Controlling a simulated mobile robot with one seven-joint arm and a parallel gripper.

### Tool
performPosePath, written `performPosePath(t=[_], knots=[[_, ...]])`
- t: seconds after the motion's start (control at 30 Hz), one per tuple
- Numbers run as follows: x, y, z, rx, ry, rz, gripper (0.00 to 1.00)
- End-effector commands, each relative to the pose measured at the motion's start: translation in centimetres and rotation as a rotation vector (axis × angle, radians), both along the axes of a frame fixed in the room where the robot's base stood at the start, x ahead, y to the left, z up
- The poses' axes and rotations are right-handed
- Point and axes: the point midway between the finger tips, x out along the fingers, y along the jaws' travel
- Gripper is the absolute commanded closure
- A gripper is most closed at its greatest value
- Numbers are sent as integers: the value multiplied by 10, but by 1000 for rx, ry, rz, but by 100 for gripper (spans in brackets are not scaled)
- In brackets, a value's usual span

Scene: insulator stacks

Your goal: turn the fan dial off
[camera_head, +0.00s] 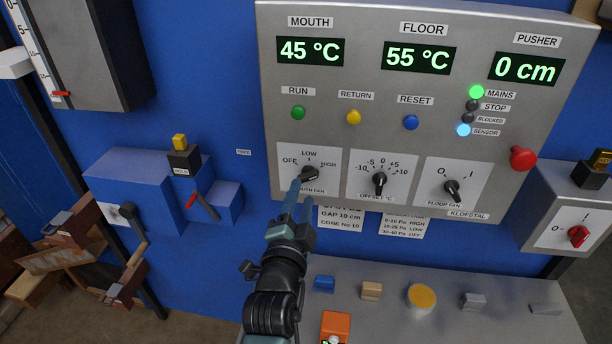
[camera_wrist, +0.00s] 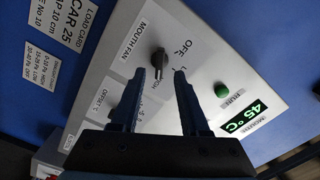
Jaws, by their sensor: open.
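The mouth fan dial (camera_head: 309,174) is a small black knob on a white plate marked OFF, LOW and HIGH, low on the grey control panel (camera_head: 385,215). Its pointer looks turned toward HIGH. The dial also shows in the wrist view (camera_wrist: 157,60), just beyond the fingertips. My gripper (camera_head: 299,190) is open and empty, with its blue fingers pointing at the dial from below and left. In the wrist view my gripper (camera_wrist: 160,73) has one finger on each side of the dial's line; I cannot tell whether they touch it. A floor fan dial (camera_head: 452,190) sits farther right.
The offset dial (camera_head: 380,180) is close to the right of the mouth fan dial. A red push button (camera_head: 522,157) sticks out at the panel's right. A grey shelf (camera_head: 400,315) with coloured blocks lies below. A blue box with a crank (camera_head: 130,220) is left.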

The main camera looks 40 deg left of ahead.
Motion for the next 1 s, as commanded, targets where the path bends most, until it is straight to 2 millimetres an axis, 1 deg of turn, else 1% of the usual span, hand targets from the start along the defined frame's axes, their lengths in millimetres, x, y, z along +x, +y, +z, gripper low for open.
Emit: performPosePath(t=[0.03, 0.1, 0.3, 0.5, 0.77, 0.8, 0.87, 1.0], knots=[[8, 5, 3, 1, -1, 0, 55], [16, 10, 3, 1, 0, -1, 55], [35, 21, 2, 1, -1, 0, 55], [42, 25, 1, -1, -1, -1, 55], [43, 26, 0, -1, -1, -1, 55], [43, 26, 0, -1, -1, -1, 57], [43, 26, 0, -1, -1, -1, 68], [43, 26, 0, -1, -1, -1, 93]])
